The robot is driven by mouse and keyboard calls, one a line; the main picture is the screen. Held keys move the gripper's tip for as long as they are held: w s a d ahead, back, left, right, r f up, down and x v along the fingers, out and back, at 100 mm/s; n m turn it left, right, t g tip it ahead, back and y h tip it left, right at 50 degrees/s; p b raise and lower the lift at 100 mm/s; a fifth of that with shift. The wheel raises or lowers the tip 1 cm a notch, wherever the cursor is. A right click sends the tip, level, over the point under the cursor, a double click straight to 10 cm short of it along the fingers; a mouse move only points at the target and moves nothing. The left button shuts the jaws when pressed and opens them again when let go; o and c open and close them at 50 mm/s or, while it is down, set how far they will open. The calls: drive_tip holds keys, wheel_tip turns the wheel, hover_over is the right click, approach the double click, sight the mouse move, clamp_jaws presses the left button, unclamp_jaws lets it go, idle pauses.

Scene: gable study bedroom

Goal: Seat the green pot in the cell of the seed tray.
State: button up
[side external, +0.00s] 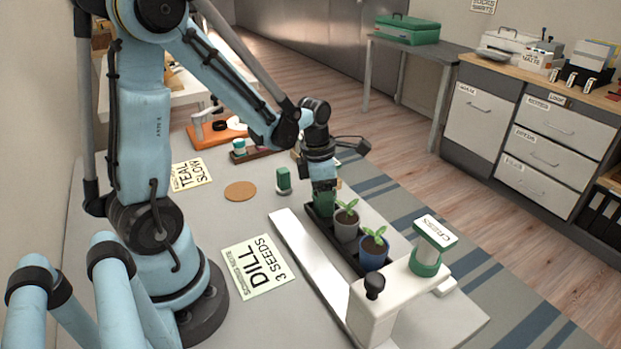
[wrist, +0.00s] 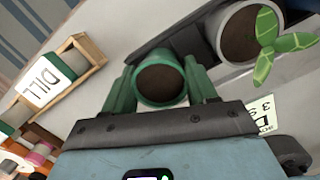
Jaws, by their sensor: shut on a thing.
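The green pot (wrist: 162,82) holds dark soil and shows no plant. My gripper (side external: 322,196) is shut on it, with one green finger on each side in the wrist view (wrist: 163,92). The black seed tray (side external: 340,253) lies along a pale strip on the table. A grey pot (side external: 347,229) and a blue pot (side external: 373,255), both with seedlings, stand in it. My gripper is at the tray's far end, beside the grey pot (wrist: 222,42). The green pot's base and the cell under it are hidden, so I cannot tell whether it is seated.
A wooden DILL box (wrist: 62,85) is near my gripper.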

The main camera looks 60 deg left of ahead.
drive_tip(key=shift+f, duration=0.3)
drive_tip(key=shift+f, duration=0.15)
drive_tip(key=o, duration=1.2)
drive_tip(key=shift+c, duration=0.2)
drive_tip(key=shift+o, duration=0.2)
wheel_tip(320, 180, up, 12)
drive_tip(key=s, duration=0.1)
drive_tip(key=shift+s+a+r, duration=0.15)
drive_tip(key=shift+a+r, duration=0.05)
drive_tip(key=shift+a, duration=0.05)
drive_tip(key=s+d+m+t, duration=0.1)
drive_tip(key=d+m+t, duration=0.2)
drive_tip(key=m, duration=1.2)
drive_tip(key=s+d+m+t, duration=0.1)
drive_tip(key=d+m+t, duration=0.2)
drive_tip(key=m, duration=1.3)
drive_tip(key=d, duration=0.3)
drive_tip(key=shift+s+y, duration=0.3)
drive_tip(key=shift+s, duration=0.05)
